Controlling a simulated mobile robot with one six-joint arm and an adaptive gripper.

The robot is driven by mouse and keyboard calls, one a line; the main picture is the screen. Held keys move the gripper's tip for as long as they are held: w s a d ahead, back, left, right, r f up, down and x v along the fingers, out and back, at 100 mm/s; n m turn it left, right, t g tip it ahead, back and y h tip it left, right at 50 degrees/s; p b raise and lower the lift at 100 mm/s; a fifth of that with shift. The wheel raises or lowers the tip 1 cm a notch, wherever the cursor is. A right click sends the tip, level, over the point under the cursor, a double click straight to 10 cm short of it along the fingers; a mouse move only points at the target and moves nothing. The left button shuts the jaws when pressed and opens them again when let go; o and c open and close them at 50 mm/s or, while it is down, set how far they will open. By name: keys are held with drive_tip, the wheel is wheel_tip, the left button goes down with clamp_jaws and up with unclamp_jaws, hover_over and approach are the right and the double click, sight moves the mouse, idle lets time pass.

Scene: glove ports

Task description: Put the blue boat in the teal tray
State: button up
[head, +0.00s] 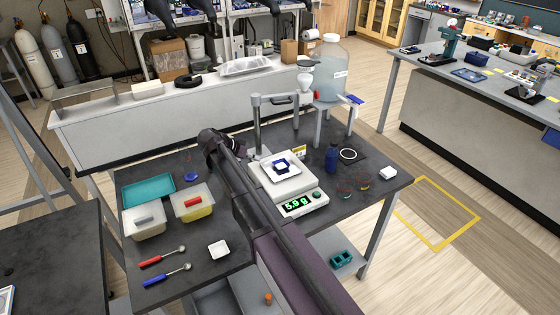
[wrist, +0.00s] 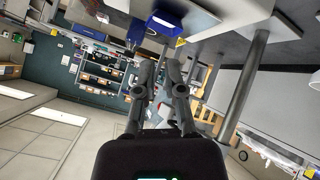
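The blue boat (head: 281,166), a small square dish, sits on the white balance pan in the middle of the table in the head view. It also shows at the top of the wrist view (wrist: 163,22), beyond my fingertips and apart from them. The teal tray (head: 149,190) lies flat at the table's back left in the head view and looks empty. My gripper (wrist: 160,65) is open, with a gap and nothing held between its fingers. In the head view my arm reaches over the table left of the balance; the fingers cannot be made out there.
The balance (head: 296,188) reads 5.9 g. Two lidded tubs (head: 193,203) stand in front of the tray. Two spoons (head: 165,274) and a white dish (head: 219,250) lie at the front left. A blue bottle (head: 332,158) stands right of the balance, and a metal stand (head: 259,130) behind it.

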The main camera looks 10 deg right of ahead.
drive_tip(key=d+r+n+g+y+p, duration=0.1)
drive_tip(key=d+r+n+y+p, duration=0.2)
drive_tip(key=n+p, duration=0.7)
wheel_tip(320, 180, up, 3)
drive_tip(key=n+y, duration=0.2)
drive_tip(key=shift+w+d+f+n+g, duration=0.2)
drive_tip(key=shift+w+d+n+g, duration=0.1)
drive_tip(key=shift+f, duration=0.15)
drive_tip(key=b, duration=0.8)
hover_over(276, 168)
drive_tip(key=s+a, duration=0.2)
drive_tip(key=f, duration=0.7)
drive_tip(key=shift+w+f, duration=0.25)
drive_tip(key=shift+f, duration=0.15)
drive_tip(key=shift+d+f, duration=0.1)
drive_tip(key=shift+f, duration=0.05)
drive_tip(key=shift+b+x, duration=2.45)
drive_tip(key=shift+b, duration=0.1)
